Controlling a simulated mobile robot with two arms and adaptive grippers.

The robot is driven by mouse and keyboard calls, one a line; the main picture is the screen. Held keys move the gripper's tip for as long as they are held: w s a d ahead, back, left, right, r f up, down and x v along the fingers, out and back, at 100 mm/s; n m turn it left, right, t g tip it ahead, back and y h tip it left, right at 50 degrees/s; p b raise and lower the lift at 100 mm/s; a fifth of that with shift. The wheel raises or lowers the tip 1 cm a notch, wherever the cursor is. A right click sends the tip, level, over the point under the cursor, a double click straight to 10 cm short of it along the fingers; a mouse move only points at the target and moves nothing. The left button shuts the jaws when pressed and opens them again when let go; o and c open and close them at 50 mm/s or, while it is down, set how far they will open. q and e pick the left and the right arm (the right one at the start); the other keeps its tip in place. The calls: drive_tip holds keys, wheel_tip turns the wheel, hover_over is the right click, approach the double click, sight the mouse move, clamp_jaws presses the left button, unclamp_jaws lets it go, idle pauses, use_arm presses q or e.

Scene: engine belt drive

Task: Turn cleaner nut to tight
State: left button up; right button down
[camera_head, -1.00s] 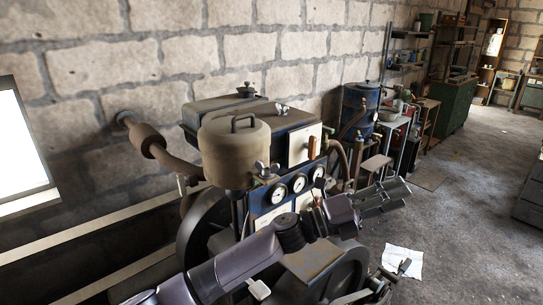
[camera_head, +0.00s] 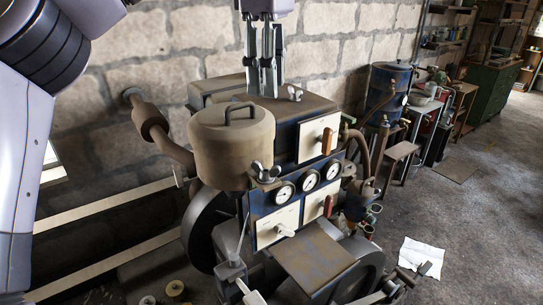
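My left gripper (camera_head: 262,92) points straight down at the top centre, over the engine's upper housing (camera_head: 310,112). Its two fingers stand apart with a narrow gap and nothing visible between them. One wing nut (camera_head: 295,92) sits on the housing top, just right of the fingertips. Another wing nut (camera_head: 266,172) sits at the right side of the brown round canister (camera_head: 232,150), which has a handle on top. I cannot tell from the picture which is the cleaner nut. Neither nut is visibly gripped.
Gauges (camera_head: 310,180) and a red lever (camera_head: 327,140) are on the engine front. A pipe with a bulge (camera_head: 150,122) runs to the block wall at the left. A blue drum (camera_head: 388,90) stands behind to the right. White paper (camera_head: 421,255) lies on the open floor.

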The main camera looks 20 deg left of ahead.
use_arm(q)
drive_tip(key=b, duration=0.4)
hover_over(266, 171)
wheel_tip(266, 171, down, 9)
drive_tip(key=shift+f, duration=0.1)
wheel_tip(266, 171, down, 8)
drive_tip(key=shift+r, duration=0.25)
clamp_jaws()
